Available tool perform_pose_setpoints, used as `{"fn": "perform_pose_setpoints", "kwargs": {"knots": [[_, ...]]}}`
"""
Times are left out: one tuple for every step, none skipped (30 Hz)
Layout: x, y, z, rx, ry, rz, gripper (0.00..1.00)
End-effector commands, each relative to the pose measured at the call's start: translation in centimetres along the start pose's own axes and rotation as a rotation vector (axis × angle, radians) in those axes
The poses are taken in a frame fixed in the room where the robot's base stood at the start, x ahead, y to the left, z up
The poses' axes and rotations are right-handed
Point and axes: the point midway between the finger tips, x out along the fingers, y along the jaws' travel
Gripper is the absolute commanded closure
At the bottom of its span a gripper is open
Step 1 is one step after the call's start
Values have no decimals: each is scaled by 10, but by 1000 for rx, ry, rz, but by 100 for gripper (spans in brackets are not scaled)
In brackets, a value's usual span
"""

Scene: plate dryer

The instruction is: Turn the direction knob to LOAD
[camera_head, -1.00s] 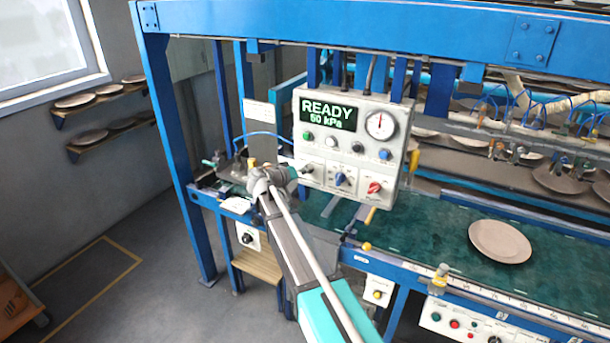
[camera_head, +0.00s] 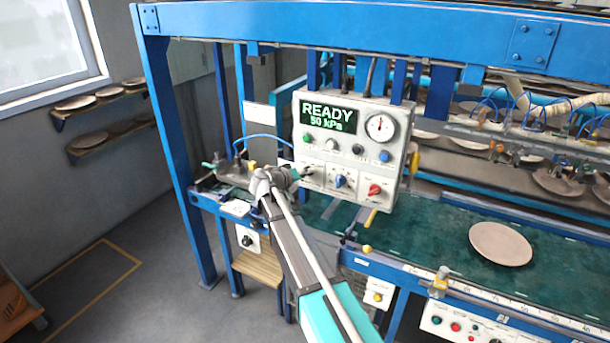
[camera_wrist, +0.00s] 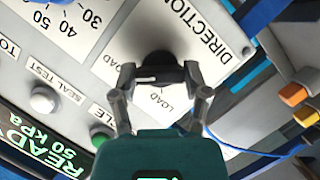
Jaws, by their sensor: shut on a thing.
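The white control panel (camera_head: 345,145) hangs from the blue frame and its display reads READY, 50 kPa. The black direction knob (camera_wrist: 160,68) sits at the panel's lower left, beside the printed word DIRECTION. My gripper (camera_wrist: 160,77) has one finger on each side of the knob and is shut on it. A white mark shows on the knob, pointing left in the wrist view. LOAD is printed just below the knob there; another label, ending in OAD, is partly hidden by the left finger. In the head view my gripper (camera_head: 302,173) reaches the panel from the left and largely covers the knob.
A blue knob (camera_head: 340,181) and a red knob (camera_head: 374,190) sit close to the right on the same panel. A plate (camera_head: 500,244) lies on the green belt (camera_head: 430,225). Yellow-tipped levers (camera_head: 367,248) stand below the panel.

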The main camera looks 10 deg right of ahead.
Motion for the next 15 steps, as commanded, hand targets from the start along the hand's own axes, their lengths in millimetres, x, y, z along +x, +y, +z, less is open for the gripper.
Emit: {"fn": "perform_pose_setpoints", "kwargs": {"knots": [[0,0,0,-1,0,0,88],[0,0,0,-2,0,1,88],[0,0,0,-4,0,2,88],[0,0,0,-7,0,3,88],[0,0,0,-10,0,4,88],[0,-1,0,-16,0,6,88],[0,-1,0,-21,1,9,88],[0,-1,0,-27,1,12,88],[0,-1,0,-37,1,16,88],[1,-1,0,-47,1,20,88],[1,-2,0,-57,1,24,88],[1,-2,1,-72,1,30,88],[1,-2,1,-85,1,36,88],[1,-2,1,-100,1,42,88],[1,-2,1,-121,1,51,88]]}}
